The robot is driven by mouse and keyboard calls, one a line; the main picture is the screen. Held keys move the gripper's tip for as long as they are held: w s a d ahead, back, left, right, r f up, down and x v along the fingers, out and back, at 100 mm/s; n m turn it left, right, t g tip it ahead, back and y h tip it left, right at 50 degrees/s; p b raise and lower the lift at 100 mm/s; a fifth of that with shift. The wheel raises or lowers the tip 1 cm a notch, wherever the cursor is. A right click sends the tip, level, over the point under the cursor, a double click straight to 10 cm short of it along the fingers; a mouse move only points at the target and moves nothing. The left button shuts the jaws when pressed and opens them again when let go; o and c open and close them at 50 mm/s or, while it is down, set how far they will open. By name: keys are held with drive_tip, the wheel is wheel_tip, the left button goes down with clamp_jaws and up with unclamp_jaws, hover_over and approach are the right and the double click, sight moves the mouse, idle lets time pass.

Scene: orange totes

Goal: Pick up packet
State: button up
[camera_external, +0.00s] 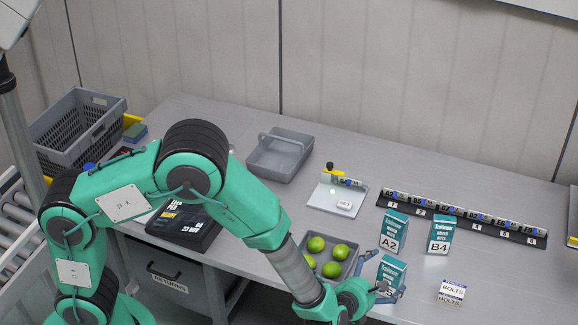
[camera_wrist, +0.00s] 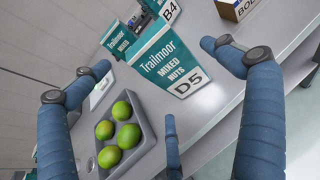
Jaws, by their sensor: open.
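Three teal and white Trailmoor mixed nuts packets stand on the grey table. The packet marked D5 (camera_wrist: 168,60) is nearest my gripper; in the external view this packet (camera_external: 392,270) is partly hidden by the gripper. Packet A2 (camera_external: 394,231) stands behind it and packet B4 (camera_external: 440,234) behind to the right. My gripper (camera_external: 385,284) is open at the front of the table. In the wrist view its blue fingers (camera_wrist: 160,75) are spread, with D5 showing between and beyond the tips. I cannot tell whether any finger touches it.
A grey tray with several green limes (camera_external: 330,256) sits just left of my gripper. A bolts box (camera_external: 452,291) is to the right. Behind are a labelled rack (camera_external: 462,219), a white board (camera_external: 338,196) and an empty grey basket (camera_external: 281,155). A black box (camera_external: 184,227) is at left.

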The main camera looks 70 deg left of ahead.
sight(386, 266)
drive_tip(key=shift+b+x, duration=0.65)
drive_tip(key=shift+x, duration=1.95)
drive_tip(key=shift+d, duration=0.15)
drive_tip(key=c, duration=1.4)
drive_tip(key=shift+o, duration=0.2)
drive_tip(key=shift+r, duration=0.15)
drive_tip(key=shift+r, duration=0.55)
wheel_tip(386, 266, up, 2)
drive_tip(key=shift+r+p, duration=0.1)
drive_tip(key=shift+p, duration=0.45)
drive_tip(key=s+r+p, duration=0.1)
drive_tip(key=s, duration=1.5)
drive_tip(key=shift+a+r+p, duration=0.2)
drive_tip(key=shift+a+p, duration=0.2)
